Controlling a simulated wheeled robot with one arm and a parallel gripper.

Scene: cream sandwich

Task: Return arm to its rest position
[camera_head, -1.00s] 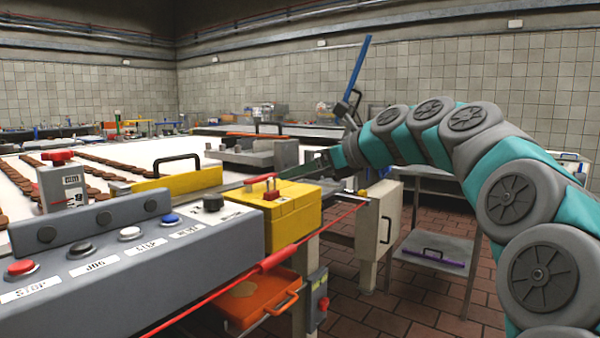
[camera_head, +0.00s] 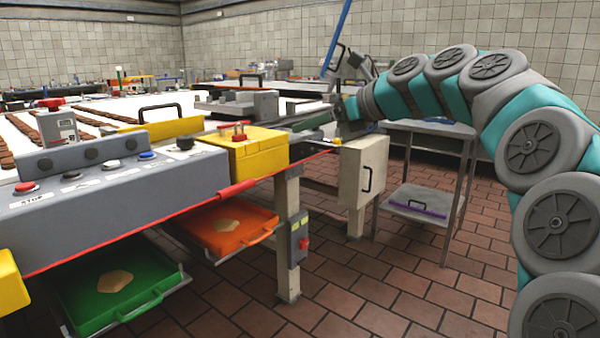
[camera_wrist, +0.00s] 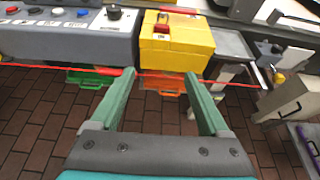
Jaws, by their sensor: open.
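My teal and grey arm arches in from the right side of the head view. Its end with my gripper (camera_wrist: 158,76) reaches back toward the conveyor machine, but the fingers are hard to make out there. In the wrist view, the two green fingers are spread wide with nothing between them. They point toward the machine's front edge. A yellow box (camera_wrist: 177,42) with a red handle is just past the fingertips and also shows in the head view (camera_head: 246,152). The gripper is apart from it.
A grey control panel (camera_head: 110,185) with several buttons runs along the machine's front, with a red rail (camera_head: 150,212) below. An orange tray (camera_head: 228,240) and a green tray (camera_head: 85,300) sit underneath. A cream cabinet (camera_head: 360,172) stands right of them. The tiled floor (camera_head: 400,270) is clear in front.

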